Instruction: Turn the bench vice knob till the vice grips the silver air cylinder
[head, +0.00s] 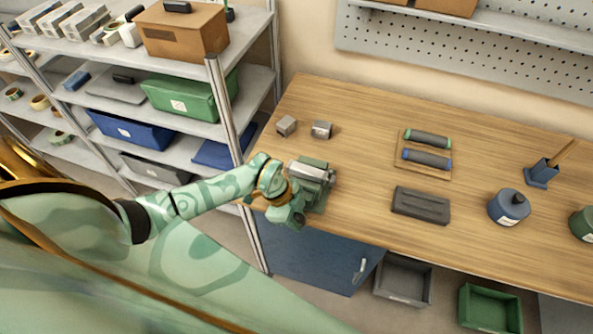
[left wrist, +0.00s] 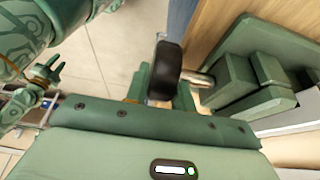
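The green bench vice (head: 318,190) stands at the left front edge of the wooden bench. A pale silver piece (head: 306,170), apparently the air cylinder, lies at the vice top; whether the jaws touch it I cannot tell. In the left wrist view the black knob (left wrist: 167,70) sits on a metal screw beside the green vice (left wrist: 235,80). My left gripper (head: 290,205) is at the vice's front left. In the left wrist view its fingers (left wrist: 163,95) are on both sides of the knob, seemingly shut on it. A small green hand (left wrist: 45,80), apparently my right gripper, shows at far left.
Two small grey blocks (head: 303,128) lie behind the vice. A shelf rack (head: 215,100) stands at left.

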